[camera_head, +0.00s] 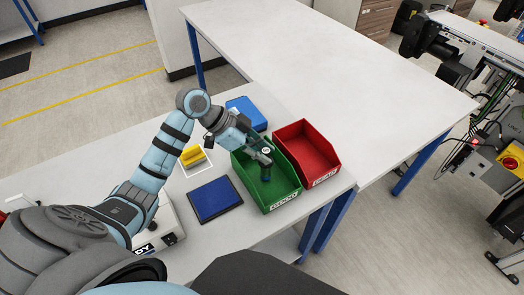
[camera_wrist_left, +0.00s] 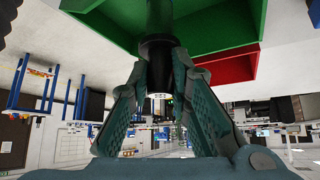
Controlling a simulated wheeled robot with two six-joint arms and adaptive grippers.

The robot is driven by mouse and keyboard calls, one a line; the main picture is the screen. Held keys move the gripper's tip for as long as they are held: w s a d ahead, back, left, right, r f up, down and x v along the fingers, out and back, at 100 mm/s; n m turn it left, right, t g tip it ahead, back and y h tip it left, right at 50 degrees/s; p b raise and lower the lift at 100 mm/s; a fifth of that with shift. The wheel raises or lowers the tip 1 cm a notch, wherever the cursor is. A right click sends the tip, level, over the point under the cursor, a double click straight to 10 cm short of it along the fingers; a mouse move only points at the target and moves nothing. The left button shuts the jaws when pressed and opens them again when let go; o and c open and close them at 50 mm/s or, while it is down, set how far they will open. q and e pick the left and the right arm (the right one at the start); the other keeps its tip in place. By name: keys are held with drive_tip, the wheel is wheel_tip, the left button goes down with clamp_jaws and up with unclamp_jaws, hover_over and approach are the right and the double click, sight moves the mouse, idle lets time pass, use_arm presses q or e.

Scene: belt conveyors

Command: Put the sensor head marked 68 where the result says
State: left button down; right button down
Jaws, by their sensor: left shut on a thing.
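My left gripper (camera_head: 265,168) reaches over the green bin (camera_head: 285,201) and points down into it. It is shut on the sensor head (camera_wrist_left: 157,48), a dark cylinder with a black collar in the left wrist view. The number on it cannot be read. In the head view the gripper and the sensor head overlap the green bin, and I cannot tell whether it touches the floor. The green bin's front label seems to read GOOD. The red bin (camera_head: 312,146) stands beside it, with a label too small to read surely. My right gripper is not in view.
A blue mat (camera_head: 215,198) lies left of the green bin. A yellow block (camera_head: 192,155) and a blue box (camera_head: 246,112) stand behind it. A grey device (camera_head: 172,232), its display partly hidden and ending in "DY", is near my arm. The rear white table (camera_head: 330,60) is clear.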

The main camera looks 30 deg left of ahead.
use_arm(q)
drive_tip(key=c, duration=1.4)
unclamp_jaws()
drive_tip(key=v, duration=1.2)
